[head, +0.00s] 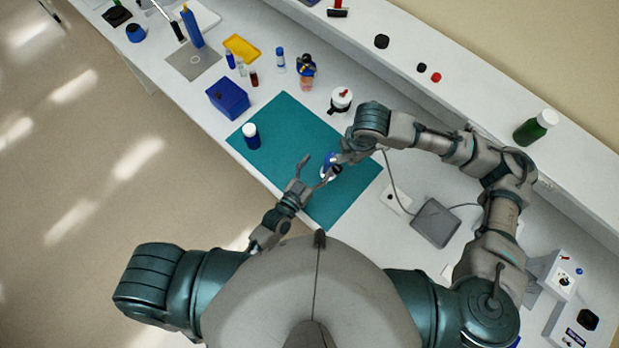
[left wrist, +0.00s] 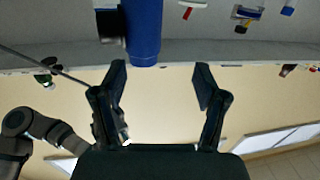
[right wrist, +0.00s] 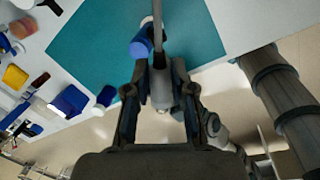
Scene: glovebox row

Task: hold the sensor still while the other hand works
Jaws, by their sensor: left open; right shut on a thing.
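My right gripper (head: 338,160) is shut on a grey cylindrical sensor (right wrist: 160,90) above the teal mat (head: 290,130). The sensor sits between the fingers in the right wrist view, with a thin grey length running from it; in the head view it is mostly hidden. A blue and white item (head: 328,164) shows by the right fingers; I cannot tell if it is held. My left gripper (head: 313,173) is open and empty, just left of the right one. In the left wrist view a blue cylinder (left wrist: 145,30) shows beyond its fingers (left wrist: 160,78).
A white-capped blue bottle (head: 251,137) stands on the mat. A blue box (head: 228,97) and a yellow tray (head: 241,49) lie beyond it. A grey cable runs by my right arm to a grey box (head: 437,222). The mat's lower part is clear.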

